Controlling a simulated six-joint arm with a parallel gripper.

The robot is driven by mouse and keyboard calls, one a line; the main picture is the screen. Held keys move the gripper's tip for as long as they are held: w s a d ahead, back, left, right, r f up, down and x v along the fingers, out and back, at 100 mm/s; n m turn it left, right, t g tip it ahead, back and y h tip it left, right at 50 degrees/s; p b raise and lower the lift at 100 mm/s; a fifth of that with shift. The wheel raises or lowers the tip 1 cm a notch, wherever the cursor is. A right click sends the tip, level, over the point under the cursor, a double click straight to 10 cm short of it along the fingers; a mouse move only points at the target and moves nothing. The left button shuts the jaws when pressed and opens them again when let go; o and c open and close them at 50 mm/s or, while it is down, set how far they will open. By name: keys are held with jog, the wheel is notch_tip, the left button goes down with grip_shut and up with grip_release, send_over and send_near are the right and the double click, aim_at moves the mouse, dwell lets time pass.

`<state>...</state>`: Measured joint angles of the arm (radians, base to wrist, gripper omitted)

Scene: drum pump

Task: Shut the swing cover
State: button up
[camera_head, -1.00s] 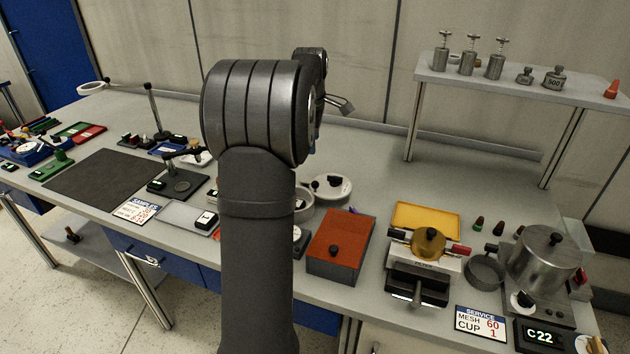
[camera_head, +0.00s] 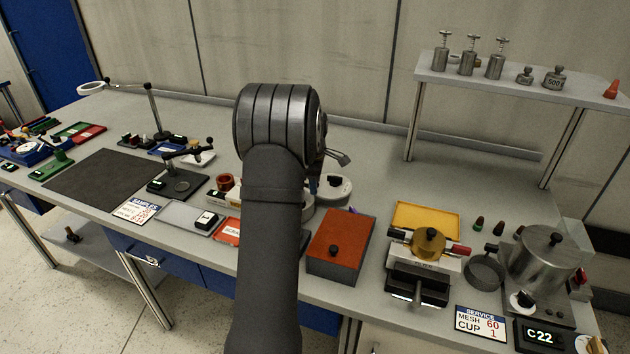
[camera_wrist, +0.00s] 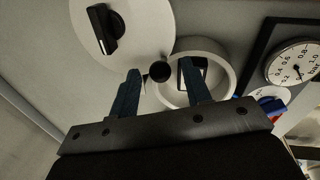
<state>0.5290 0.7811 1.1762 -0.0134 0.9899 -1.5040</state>
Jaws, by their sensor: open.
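The swing cover, a round white disc (camera_wrist: 140,30) with a dark handle, lies swung to the side of a white round housing (camera_wrist: 228,82) in the wrist view. The housing's mouth is mostly uncovered, with a dark part inside. A black ball knob (camera_wrist: 160,71) stands at the cover's edge near the housing. My gripper (camera_wrist: 160,68) is open, its two bluish fingers to either side of the knob in the picture; contact cannot be told. In the head view the cover (camera_head: 340,192) shows just right of my arm, which hides most of the housing and my fingers.
A dial gauge (camera_wrist: 297,64) stands right of the housing in the wrist view. In the head view an orange-topped box (camera_head: 340,238) stands in front right of the cover, with a yellow tray (camera_head: 425,217) farther right. Bench behind the cover is clear.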

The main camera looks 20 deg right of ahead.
jog(key=shift+c, duration=0.4)
grip_shut()
